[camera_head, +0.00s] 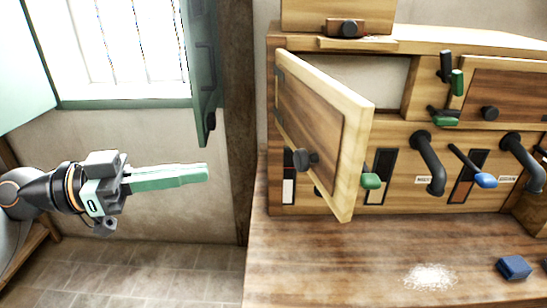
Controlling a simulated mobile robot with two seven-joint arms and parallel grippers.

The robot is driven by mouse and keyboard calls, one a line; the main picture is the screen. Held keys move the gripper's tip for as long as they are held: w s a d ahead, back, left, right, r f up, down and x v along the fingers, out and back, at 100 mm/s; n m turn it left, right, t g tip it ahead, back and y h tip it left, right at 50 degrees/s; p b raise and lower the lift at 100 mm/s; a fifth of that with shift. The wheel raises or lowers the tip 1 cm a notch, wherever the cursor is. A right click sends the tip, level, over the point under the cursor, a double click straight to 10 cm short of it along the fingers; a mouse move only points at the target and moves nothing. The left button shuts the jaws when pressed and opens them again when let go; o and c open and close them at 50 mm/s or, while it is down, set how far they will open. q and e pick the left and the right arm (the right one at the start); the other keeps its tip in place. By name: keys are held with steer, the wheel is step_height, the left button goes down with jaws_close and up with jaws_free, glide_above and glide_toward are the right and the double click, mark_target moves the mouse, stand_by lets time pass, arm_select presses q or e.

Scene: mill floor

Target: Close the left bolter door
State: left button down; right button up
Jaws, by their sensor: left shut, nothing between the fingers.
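The left bolter door (312,118) is a wooden panel with a pale frame and a dark inset. It stands open, swung out from the cabinet front, with its edge at the right of the panel nearest me. A dark round knob (306,159) is on its face. The opening (365,82) behind it shows in part; the door hides the rest. My left gripper (206,172) has green fingers and is shut and empty. It is left of the door and apart from it, pointing right. My right gripper is not in view.
The wooden cabinet (440,42) has a closed right door (505,92), dark curved pipes (432,160) and levers with green and blue ends. A blue block (514,267) and white powder (430,276) lie on the table (330,275). A green window shutter (203,60) stands above my left gripper.

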mark_target(296, 160)
arm_select(q)
steer(key=p+x, duration=0.3)
steer(key=x, duration=0.8)
steer(key=shift+r+p, duration=0.1)
steer(key=shift+p, duration=0.25)
steer(key=shift+w+d, duration=0.15)
steer(key=shift+d, duration=0.4)
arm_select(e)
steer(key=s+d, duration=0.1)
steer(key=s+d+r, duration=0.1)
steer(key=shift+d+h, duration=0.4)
arm_select(q)
steer(key=shift+d, duration=0.1)
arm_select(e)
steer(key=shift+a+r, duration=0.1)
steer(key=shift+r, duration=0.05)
